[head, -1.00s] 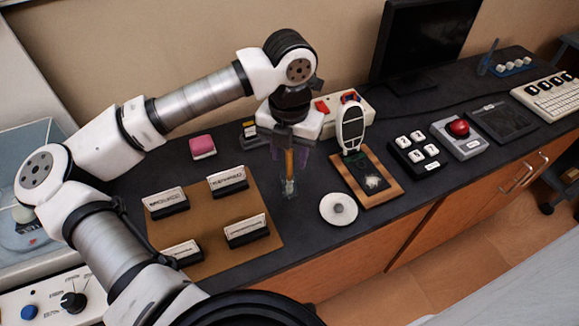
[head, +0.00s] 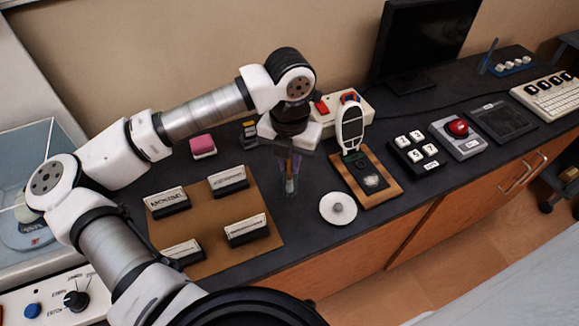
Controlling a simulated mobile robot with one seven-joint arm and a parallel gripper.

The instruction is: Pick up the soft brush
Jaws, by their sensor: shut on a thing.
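My gripper (head: 290,158) points down over the dark counter, in front of the elbow of the arm's last links. It is shut on the soft brush (head: 290,184), a slim upright thing with an orange-brown handle and a pale lower end. The brush's lower part appears to be within a small clear holder (head: 288,193) on the counter. The view is small, so I cannot tell whether the brush touches the bottom. The top of the handle is hidden by my gripper.
A brown mat (head: 210,261) with several label blocks lies left of the brush. A white round disc (head: 338,208) and a wooden board (head: 388,190) with a white handheld device (head: 350,127) are to the right. A pink block (head: 203,146) and a black monitor (head: 420,45) stand behind.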

